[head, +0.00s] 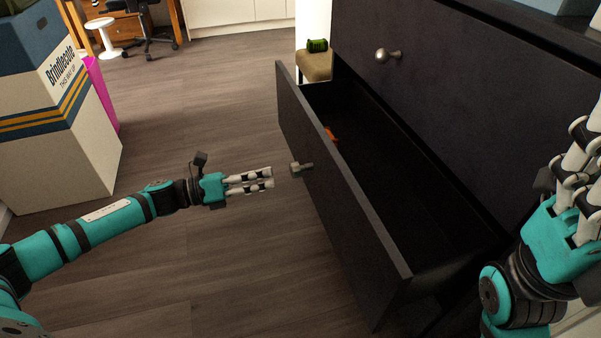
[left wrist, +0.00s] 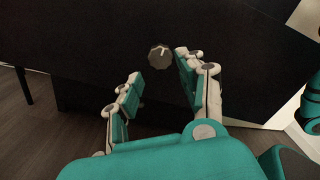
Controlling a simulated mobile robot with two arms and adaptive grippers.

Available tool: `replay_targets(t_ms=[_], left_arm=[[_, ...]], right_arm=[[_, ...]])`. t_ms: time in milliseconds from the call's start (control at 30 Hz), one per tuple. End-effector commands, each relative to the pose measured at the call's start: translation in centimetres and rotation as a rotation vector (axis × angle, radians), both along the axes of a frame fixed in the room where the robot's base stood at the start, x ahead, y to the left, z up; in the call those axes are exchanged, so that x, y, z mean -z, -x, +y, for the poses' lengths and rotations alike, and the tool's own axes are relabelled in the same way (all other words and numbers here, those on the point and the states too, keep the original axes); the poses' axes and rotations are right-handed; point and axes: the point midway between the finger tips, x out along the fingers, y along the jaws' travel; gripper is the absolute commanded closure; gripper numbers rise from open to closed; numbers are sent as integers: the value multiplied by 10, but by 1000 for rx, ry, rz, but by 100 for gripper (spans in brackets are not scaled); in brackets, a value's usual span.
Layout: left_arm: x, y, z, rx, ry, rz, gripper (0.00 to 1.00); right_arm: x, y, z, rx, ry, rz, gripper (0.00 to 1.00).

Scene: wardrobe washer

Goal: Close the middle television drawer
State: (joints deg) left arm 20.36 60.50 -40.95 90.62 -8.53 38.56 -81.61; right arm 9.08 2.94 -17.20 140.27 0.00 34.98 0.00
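A dark drawer (head: 335,210) is pulled well out of the black cabinet in the head view. Its round metal knob (head: 300,168) sticks out of the front toward my left gripper. My left gripper (head: 271,177) is just left of the knob, fingers pointing at it, with a small gap. In the left wrist view the knob (left wrist: 159,57) shows ahead, between the parted fingertips (left wrist: 158,66). The gripper is open and empty. My right gripper (head: 575,150) is at the right edge beside the cabinet, partly cut off; its opening is unclear.
A closed drawer front (head: 450,90) with its own knob (head: 388,55) is above the open drawer. A small orange item (head: 330,136) lies inside the drawer. Boxes (head: 60,130) stand at the left. A beige object (head: 314,65) stands behind the drawer. The wooden floor between is clear.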

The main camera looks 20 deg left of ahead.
Motion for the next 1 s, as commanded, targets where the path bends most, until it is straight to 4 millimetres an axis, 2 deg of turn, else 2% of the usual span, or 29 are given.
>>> replay_targets(t_ms=[33, 200, 400, 600, 867, 1000], left_arm=[[1, -7, -11, 3, 2, -7, 60], [1, -27, -41, 3, 4, -5, 60], [1, -44, -66, 2, 2, -2, 60], [0, -51, -77, 0, 1, -1, 60], [0, -52, -77, 0, 1, 1, 60], [0, -52, -77, 1, 1, 1, 77]], right_arm=[[1, 2, 0, 1, 0, -15, 32], [-4, 7, 1, 3, 3, -46, 32], [-8, 12, 2, 4, 5, -73, 32], [-11, 14, 2, 5, 7, -83, 32], [-12, 14, 2, 5, 8, -85, 32], [-12, 14, 2, 5, 8, -85, 32]])
